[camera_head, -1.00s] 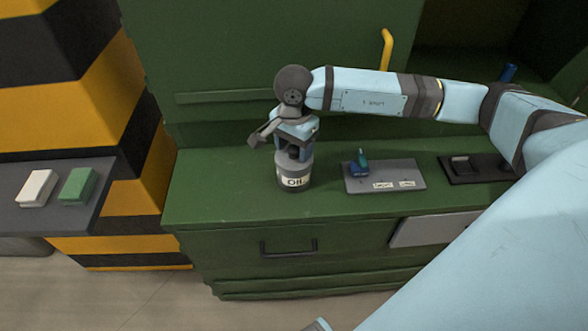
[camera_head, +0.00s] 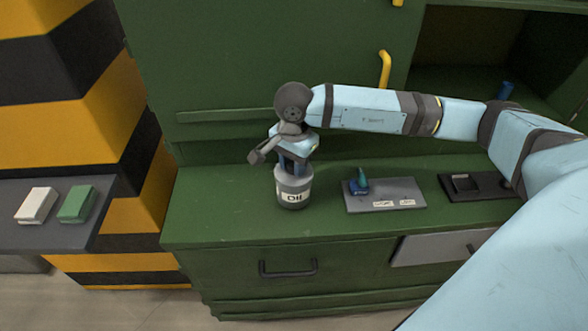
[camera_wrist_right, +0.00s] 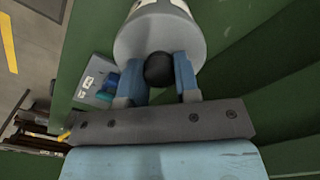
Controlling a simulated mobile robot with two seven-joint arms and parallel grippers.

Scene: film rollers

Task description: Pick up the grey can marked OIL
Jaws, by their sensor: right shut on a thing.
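The grey can marked OIL (camera_head: 292,192) stands upright on the green cabinet top, its label facing the head camera. My right gripper (camera_head: 293,166) is above it, pointing down, shut on the dark knob at the can's top. In the right wrist view the can (camera_wrist_right: 150,38) fills the upper middle, and the blue fingers of my right gripper (camera_wrist_right: 159,72) sit on both sides of the round black knob. I cannot tell whether the can's base touches the cabinet top. My left gripper is not in view.
A grey plate (camera_head: 385,195) with a blue-green item (camera_head: 359,183) lies right of the can. A dark tray (camera_head: 475,187) is farther right. A white block (camera_head: 36,205) and a green block (camera_head: 77,204) rest on a grey shelf (camera_head: 95,235) at left. The green cabinet wall (camera_head: 230,90) rises behind.

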